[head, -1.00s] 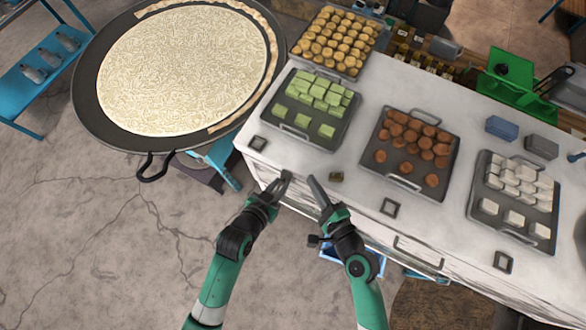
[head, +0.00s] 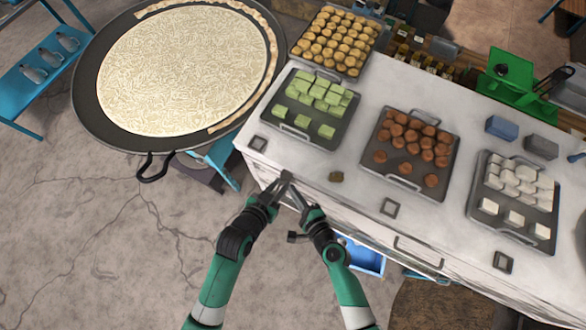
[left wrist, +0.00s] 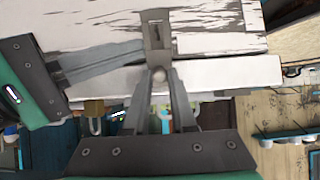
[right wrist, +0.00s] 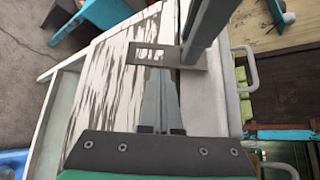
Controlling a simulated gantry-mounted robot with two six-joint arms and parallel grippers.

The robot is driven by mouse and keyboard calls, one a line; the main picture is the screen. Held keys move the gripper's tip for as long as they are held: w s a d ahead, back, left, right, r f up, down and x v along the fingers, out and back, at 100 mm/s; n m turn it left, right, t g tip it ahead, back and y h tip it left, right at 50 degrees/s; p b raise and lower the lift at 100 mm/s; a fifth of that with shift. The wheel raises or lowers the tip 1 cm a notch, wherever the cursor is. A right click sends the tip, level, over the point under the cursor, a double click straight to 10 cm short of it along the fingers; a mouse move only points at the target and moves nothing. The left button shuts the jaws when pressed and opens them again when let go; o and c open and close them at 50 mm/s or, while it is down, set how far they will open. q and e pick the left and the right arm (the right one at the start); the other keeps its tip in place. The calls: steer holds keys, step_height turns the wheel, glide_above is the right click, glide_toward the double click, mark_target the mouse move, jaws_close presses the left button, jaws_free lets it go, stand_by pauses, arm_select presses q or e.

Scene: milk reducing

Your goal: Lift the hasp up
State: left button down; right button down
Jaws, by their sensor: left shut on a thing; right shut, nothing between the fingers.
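The hasp is a grey slotted metal plate (left wrist: 157,32) on the white weathered chest; it also shows in the right wrist view (right wrist: 146,54). My left gripper (head: 287,175) is shut on the hasp's end, with its fingertips (left wrist: 159,73) meeting there. My right gripper (head: 290,184) is shut and empty, its fingertips (right wrist: 154,72) close beside the slotted part of the plate. I cannot tell if they touch it. In the head view the grippers hide the hasp.
The chest top (head: 300,160) carries trays of green cubes (head: 347,117), brown pieces (head: 370,172) and white cubes (head: 473,212). A large round pan (head: 88,100) stands at the left. A blue container (head: 364,257) is below the chest's front.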

steer(key=shift+w+a+f, duration=0.2)
steer(key=shift+w+a, duration=0.05)
steer(key=shift+w, duration=0.2)
steer(key=shift+s, duration=0.1)
arm_select(q)
steer(key=shift+d, duration=0.1)
arm_select(e)
steer(key=shift+s+a+r, duration=0.25)
steer(key=shift+s+r, duration=0.1)
steer(key=shift+r, duration=0.05)
arm_select(q)
steer(key=c, duration=0.7)
jaws_free()
steer(key=shift+c, duration=0.2)
